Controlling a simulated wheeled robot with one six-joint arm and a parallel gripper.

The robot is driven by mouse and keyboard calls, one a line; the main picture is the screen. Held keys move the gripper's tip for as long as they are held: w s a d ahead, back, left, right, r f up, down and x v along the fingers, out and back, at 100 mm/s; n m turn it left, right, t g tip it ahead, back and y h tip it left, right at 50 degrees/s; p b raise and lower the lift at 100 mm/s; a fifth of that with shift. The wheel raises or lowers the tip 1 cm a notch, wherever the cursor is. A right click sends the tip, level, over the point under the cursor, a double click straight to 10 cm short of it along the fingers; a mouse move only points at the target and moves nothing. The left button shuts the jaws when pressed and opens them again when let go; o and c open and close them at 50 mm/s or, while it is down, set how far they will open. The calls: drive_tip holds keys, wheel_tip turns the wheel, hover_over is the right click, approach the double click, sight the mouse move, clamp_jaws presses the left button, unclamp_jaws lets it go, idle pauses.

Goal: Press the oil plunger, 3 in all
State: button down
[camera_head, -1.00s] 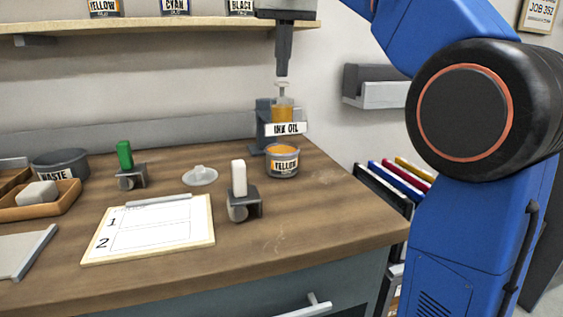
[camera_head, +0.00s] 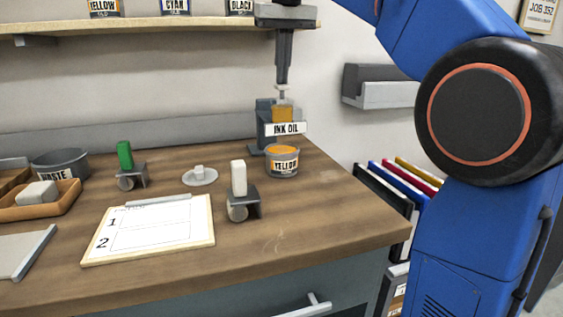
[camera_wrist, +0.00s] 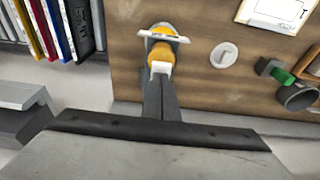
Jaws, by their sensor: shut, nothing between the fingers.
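The ink oil dispenser (camera_head: 265,118) stands at the back right of the bench, with a label reading INK OIL and amber oil in its clear barrel. Its pale plunger (camera_head: 282,92) sticks up from the barrel. My gripper (camera_head: 282,82) is shut and empty, pointing down right over the plunger top; it looks to be touching it.
A white-handled roller (camera_head: 238,180), a green-handled roller (camera_head: 125,157), a pale round disc with a knob (camera_head: 199,177) and a clipboard (camera_head: 150,232) lie on the bench. A waste bowl (camera_head: 60,163) is at left. A shelf (camera_head: 150,24) with tins runs above.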

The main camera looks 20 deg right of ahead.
drive_tip(key=shift+f, duration=0.25)
drive_tip(key=shift+r, duration=1.15)
drive_tip(key=shift+f, duration=0.15)
drive_tip(key=shift+f, duration=1)
drive_tip(key=shift+r, duration=1.15)
drive_tip(key=shift+f, duration=0.55)
